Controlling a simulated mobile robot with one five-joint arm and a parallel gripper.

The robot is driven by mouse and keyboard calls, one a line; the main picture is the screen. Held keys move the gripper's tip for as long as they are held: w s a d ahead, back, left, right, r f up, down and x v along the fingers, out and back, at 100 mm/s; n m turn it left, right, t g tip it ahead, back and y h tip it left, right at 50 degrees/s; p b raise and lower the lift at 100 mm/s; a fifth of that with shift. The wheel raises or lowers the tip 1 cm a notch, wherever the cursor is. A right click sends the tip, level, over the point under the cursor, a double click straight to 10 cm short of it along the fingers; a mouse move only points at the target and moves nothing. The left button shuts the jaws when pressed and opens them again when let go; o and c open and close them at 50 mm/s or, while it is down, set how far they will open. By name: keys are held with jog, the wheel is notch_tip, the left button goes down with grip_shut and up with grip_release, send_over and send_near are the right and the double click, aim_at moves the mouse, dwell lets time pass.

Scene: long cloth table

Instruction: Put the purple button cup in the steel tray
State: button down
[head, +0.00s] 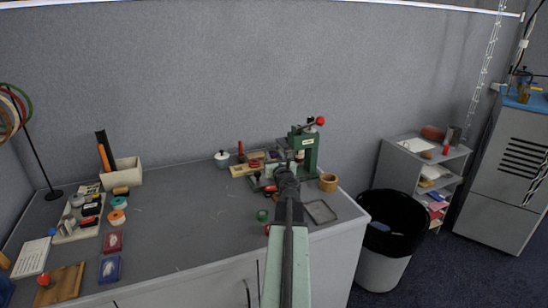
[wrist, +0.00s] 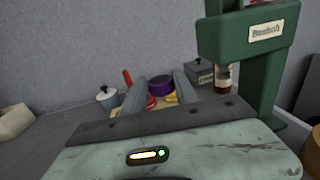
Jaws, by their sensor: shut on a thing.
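The purple button cup (wrist: 161,86) shows in the wrist view between the two grey fingers of my gripper (wrist: 160,76), which is shut on it. In the head view my gripper (head: 280,166) is over the right part of the table, in front of the green press. The cup is too small and crowded there to make out clearly. The steel tray (head: 334,220) lies flat near the table's right front edge, to the right of my arm and nearer than my gripper. It looks empty. The tray does not show in the wrist view.
A green press (head: 308,150) with a red knob stands just behind my gripper; it is at right in the wrist view (wrist: 250,30). A wooden ring (head: 328,182) stands behind the tray. A wooden board (head: 240,171) and white pot (head: 222,159) are to the left.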

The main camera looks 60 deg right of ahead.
notch_tip(320, 180, up, 17)
jog(key=p, duration=1.6)
notch_tip(320, 180, down, 23)
jog(key=b, duration=2.3)
jog(key=shift+r, duration=0.4)
jog(key=shift+f, duration=0.2)
jog(key=c, duration=1)
grip_release()
jog(key=shift+o, duration=0.2)
jog(key=shift+a, duration=0.1)
